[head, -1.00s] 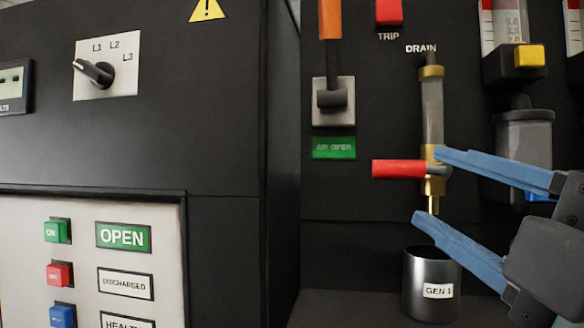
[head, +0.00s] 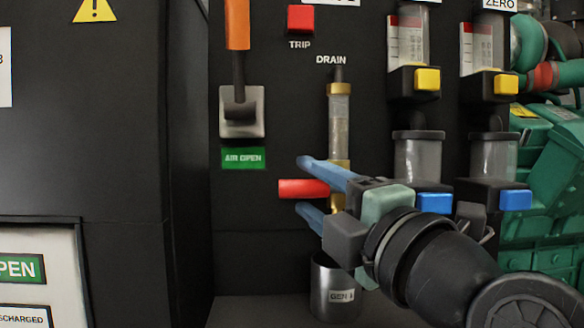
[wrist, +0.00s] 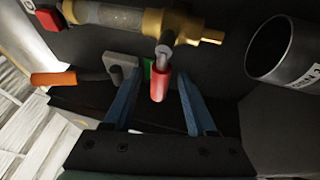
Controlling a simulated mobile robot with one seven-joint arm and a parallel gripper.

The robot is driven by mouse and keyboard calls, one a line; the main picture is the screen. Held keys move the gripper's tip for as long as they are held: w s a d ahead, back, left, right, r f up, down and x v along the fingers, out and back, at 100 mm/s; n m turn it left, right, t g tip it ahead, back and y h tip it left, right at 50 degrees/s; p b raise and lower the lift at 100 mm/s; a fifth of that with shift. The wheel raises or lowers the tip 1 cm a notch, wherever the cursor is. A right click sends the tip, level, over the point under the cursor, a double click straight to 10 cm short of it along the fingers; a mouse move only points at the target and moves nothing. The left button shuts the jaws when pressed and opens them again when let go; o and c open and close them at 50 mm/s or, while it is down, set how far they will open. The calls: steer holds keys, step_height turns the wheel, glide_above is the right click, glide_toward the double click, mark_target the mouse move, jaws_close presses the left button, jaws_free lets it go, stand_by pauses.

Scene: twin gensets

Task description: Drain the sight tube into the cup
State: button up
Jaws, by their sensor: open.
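The sight tube (head: 339,122) stands upright under the DRAIN label, with brass fittings at its top and bottom. It lies sideways across the top of the wrist view (wrist: 118,17). A red valve handle (head: 303,189) points left from the lower brass fitting. In the wrist view the red handle (wrist: 159,86) reaches in between my fingers. My gripper (head: 304,184) is open, one blue finger above the handle and one below, with a gap on both sides in the wrist view. The metal cup (head: 331,287), labelled GEN 1, stands below the spout. My lower finger hides part of the spout.
An orange-handled lever (head: 238,60) is above the green AIR OPEN sign (head: 243,158), left of the tube. A red TRIP button (head: 301,19) is above. Yellow (head: 427,80) and blue (head: 434,203) buttons with clear cylinders are to the right. The ledge (head: 255,311) left of the cup is clear.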

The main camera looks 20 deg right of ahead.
steer(key=shift+w+a, duration=0.1)
steer(key=shift+w, duration=0.4)
jaws_close()
stand_by(1.2)
